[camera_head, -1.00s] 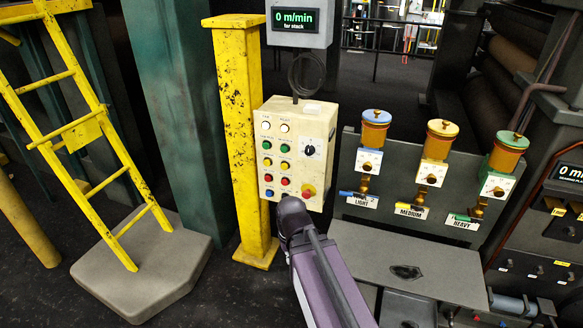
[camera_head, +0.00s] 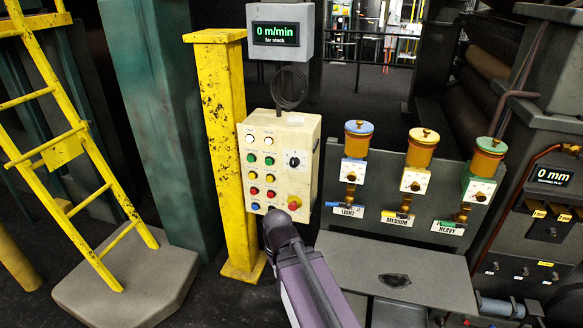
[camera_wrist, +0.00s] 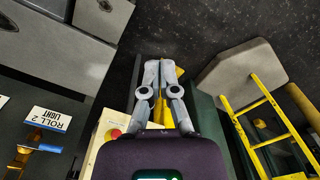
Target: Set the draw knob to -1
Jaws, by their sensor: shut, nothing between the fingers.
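A cream control box (camera_head: 282,128) hangs beside a yellow post in the head view. It carries a black rotary knob (camera_head: 294,161) with a white pointer mark on its right side; its label is too small to read, so I cannot tell its setting or confirm it as the draw knob. In the wrist view only part of the box (camera_wrist: 104,124) shows, with its red button. My gripper (camera_wrist: 159,63) is shut and empty in the wrist view, apart from the knob. In the head view my arm ends just below the box, and the fingers are hidden there.
The yellow post (camera_head: 222,150) stands left of the box, and a yellow ladder (camera_head: 75,150) further left. A display (camera_head: 275,34) reads 0 m/min above the box. Right of it are oilers with LIGHT, MEDIUM and HEAVY labels (camera_head: 397,218) and a grey bench (camera_head: 440,275).

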